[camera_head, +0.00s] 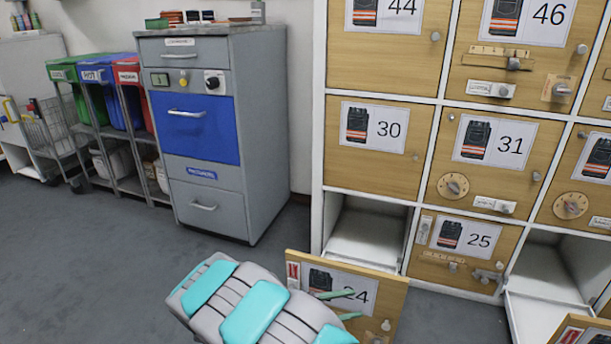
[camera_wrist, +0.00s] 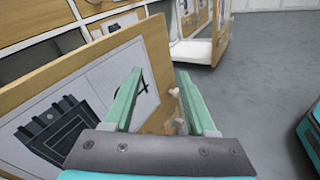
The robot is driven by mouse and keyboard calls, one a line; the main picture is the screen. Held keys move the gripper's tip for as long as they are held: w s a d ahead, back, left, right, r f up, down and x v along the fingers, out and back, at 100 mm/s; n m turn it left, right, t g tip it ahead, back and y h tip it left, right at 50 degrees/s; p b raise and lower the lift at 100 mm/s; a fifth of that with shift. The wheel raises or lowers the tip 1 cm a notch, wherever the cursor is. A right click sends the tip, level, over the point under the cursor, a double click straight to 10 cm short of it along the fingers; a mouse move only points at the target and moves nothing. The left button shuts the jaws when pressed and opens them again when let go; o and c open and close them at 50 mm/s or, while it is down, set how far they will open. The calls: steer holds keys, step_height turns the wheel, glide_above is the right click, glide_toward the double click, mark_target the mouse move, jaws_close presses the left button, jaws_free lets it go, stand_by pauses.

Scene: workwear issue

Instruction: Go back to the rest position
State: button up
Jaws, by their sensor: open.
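My gripper (camera_head: 347,304) has two pale green fingers and reaches in from the bottom of the head view, in front of the open door numbered 24 (camera_head: 386,291). In the wrist view my gripper (camera_wrist: 160,92) is open, its fingers spread with nothing held between them. The door 24 (camera_wrist: 153,36) fills the left of that view, close beside the left finger. A pale knob (camera_wrist: 174,92) shows between the fingers, beyond them. I cannot tell whether a finger touches the door.
The open compartment (camera_head: 367,236) behind door 24 looks empty. Another open compartment (camera_head: 545,268) and an open door (camera_head: 580,331) are at right. A grey cabinet (camera_head: 268,135) and coloured bins (camera_head: 98,92) stand at left. Grey floor (camera_head: 85,260) is clear.

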steer(key=s+d+r+m+g+y, duration=0.3)
steer(key=s+d+r+m+g, duration=0.4)
steer(key=d, duration=0.3)
steer(key=s+d+r+m+g+y, duration=0.1)
steer(key=s+r+m+y, duration=0.2)
steer(key=s, duration=0.4)
steer(key=s+d+r+m+g+y, duration=0.1)
steer(key=s+d+r+m+y, duration=0.15)
steer(key=s, duration=0.35)
steer(key=s+a+r+m+t+y, duration=0.1)
steer(key=s+a+m+y, duration=0.25)
steer(key=s, duration=0.35)
steer(key=s+a+r+m+t+y, duration=0.1)
steer(key=s+a+m+t+y, duration=0.1)
steer(key=s+a+y, duration=0.3)
step_height(320, 180, up, 12)
steer(key=s+p, duration=0.1)
steer(key=p, duration=1.1)
steer(key=shift+s+a+r+h, duration=0.15)
steer(key=shift+r+h, duration=0.1)
steer(key=shift+h, duration=0.05)
